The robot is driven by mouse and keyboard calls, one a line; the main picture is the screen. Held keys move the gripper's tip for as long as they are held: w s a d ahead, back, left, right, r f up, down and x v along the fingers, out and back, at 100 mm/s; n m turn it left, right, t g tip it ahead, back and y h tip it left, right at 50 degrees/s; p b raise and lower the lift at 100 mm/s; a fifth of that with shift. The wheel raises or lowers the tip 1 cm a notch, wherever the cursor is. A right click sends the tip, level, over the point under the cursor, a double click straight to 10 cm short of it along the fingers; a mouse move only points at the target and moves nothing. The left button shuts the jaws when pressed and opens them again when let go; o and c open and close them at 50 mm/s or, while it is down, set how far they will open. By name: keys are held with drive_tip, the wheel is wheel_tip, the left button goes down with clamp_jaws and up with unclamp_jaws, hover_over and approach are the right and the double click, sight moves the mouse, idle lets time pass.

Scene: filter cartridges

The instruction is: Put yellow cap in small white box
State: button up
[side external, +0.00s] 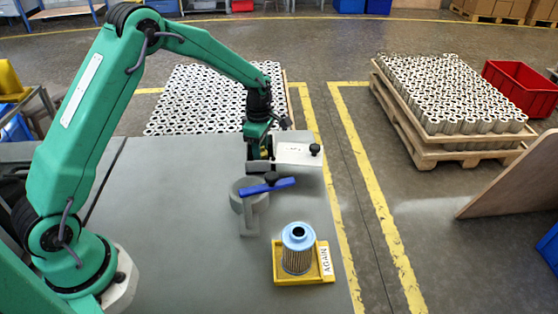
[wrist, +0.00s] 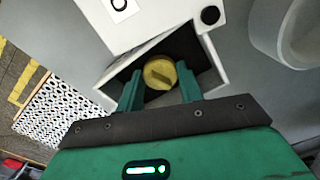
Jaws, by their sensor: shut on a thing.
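The small white box (side external: 298,155) stands near the far right edge of the grey table. In the wrist view the white box (wrist: 210,78) shows an open, dark-lined compartment. The round yellow cap (wrist: 160,72), with a raised bar across it, sits between the two green fingers of my gripper (wrist: 159,78), over or inside that compartment; its exact height cannot be told. In the side view my gripper (side external: 261,158) is at the box's left end, with a bit of the yellow cap (side external: 265,152) showing. My gripper is shut on the cap.
A grey round fixture (side external: 247,205) with a blue handle (side external: 268,187) stands just in front of the box. A filter cartridge (side external: 298,250) stands in a yellow tray (side external: 285,279) labelled AGAIN at the front. The table's left middle is clear.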

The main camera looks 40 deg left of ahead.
drive_tip(key=shift+f, duration=0.1)
drive_tip(key=o, duration=0.9)
wheel_tip(320, 180, up, 12)
drive_tip(key=shift+r, duration=0.15)
idle(0.4)
idle(0.5)
